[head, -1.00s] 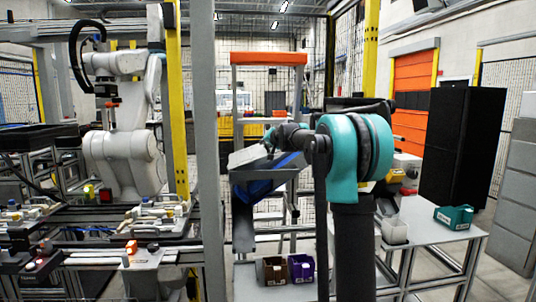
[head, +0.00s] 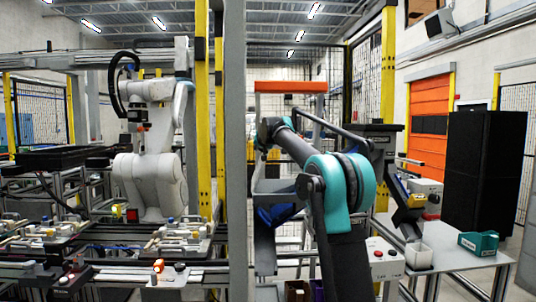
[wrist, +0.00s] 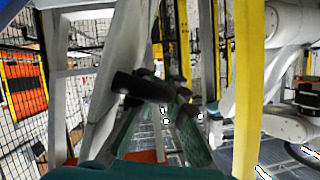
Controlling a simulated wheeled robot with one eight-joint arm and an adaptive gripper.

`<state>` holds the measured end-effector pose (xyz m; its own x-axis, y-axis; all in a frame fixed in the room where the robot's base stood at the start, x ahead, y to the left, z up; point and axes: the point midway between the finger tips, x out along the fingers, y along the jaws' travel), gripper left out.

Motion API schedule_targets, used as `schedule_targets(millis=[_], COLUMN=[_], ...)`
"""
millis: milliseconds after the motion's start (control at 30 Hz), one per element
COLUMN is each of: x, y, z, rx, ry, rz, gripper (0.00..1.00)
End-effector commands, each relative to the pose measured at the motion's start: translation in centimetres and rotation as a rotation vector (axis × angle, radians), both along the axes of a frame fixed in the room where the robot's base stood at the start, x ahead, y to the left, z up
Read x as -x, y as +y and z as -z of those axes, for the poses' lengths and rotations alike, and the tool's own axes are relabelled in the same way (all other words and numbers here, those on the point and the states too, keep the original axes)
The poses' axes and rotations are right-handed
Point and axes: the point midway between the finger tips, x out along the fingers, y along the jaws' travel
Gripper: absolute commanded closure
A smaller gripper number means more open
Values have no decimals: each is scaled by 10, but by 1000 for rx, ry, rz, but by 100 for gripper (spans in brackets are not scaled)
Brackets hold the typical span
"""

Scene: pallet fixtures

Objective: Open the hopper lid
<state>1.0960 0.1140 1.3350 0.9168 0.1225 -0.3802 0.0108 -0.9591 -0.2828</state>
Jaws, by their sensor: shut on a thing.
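The hopper (head: 279,187) is a grey-rimmed bin with a blue lower body, left of my arm's teal joint in the head view. My gripper (head: 266,132) is above the hopper, at the far end of my arm. In the wrist view my gripper (wrist: 158,100) has its green fingers closed around a dark, round bar (wrist: 143,87), which looks like the lid's handle. The lid's pale face does not show clearly in the head view now, so its exact angle cannot be told. My arm covers part of the hopper's right side.
A grey post (head: 235,150) stands just left of the hopper. An orange-topped frame (head: 291,87) is behind it. A table (head: 452,252) with a green bin (head: 479,243) is at right. A white robot arm (head: 150,175) stands at left.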

Motion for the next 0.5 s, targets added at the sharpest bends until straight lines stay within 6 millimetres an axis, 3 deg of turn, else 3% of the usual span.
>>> schedule_targets(millis=[200, 500], x=[0, 0], y=[20, 31], z=[-4, -5], rx=[-2, -2], ry=[-4, -4], rz=[-3, -3], gripper=[100, 100])
